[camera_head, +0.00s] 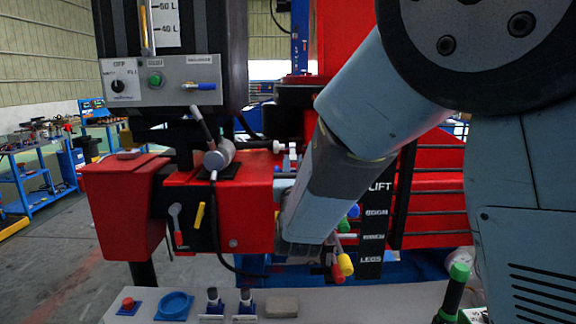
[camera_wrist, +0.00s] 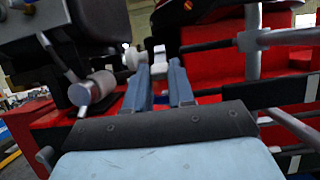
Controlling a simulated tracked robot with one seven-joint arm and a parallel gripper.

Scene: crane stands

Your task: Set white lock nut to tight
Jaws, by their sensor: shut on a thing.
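The white lock nut (camera_wrist: 158,62) shows in the wrist view as a small white piece between the tips of my two blue-grey fingers. My gripper (camera_wrist: 159,68) is shut on it from the near side. Part of the nut is hidden by the fingers, and I cannot read its setting. In the head view a small white piece, apparently the lock nut (camera_head: 292,149), shows beside the red housing. My forearm hides most of my gripper there.
A white rounded knob (camera_wrist: 131,57) sits just left of the nut. A silver lever (camera_head: 213,148) stands on the red housing (camera_head: 225,200) to the left. Several coloured-knob levers (camera_head: 345,264) and a label strip lie lower right. A control box (camera_head: 160,80) hangs above left.

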